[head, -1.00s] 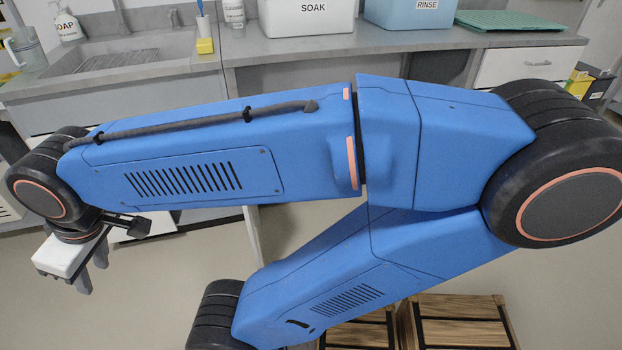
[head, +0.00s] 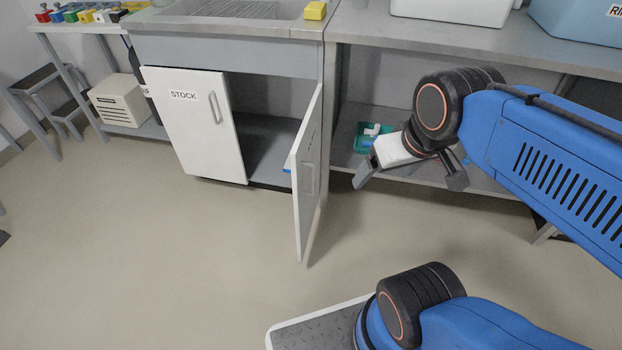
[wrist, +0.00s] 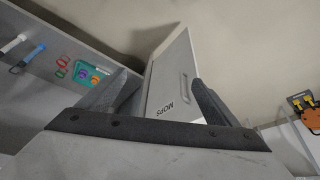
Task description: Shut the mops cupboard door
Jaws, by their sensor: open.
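The mops cupboard door (head: 308,185) is a white panel under the sink. It stands wide open, swung out from the cupboard's right side and seen nearly edge-on in the head view. Its bar handle (head: 308,178) faces right. In the wrist view the door (wrist: 172,72) shows its MOPS lettering and handle (wrist: 184,86), beyond and between my fingers. My gripper (head: 410,180) is open and empty, to the right of the door on its handle side, with a gap between them in the head view. It also shows in the wrist view (wrist: 160,84).
The STOCK door (head: 195,125) beside the opening looks shut. A teal tray (head: 362,146) with small items lies on the low shelf behind my gripper. A cream box (head: 118,100) stands at left. The floor (head: 180,250) in front of the cupboard is clear.

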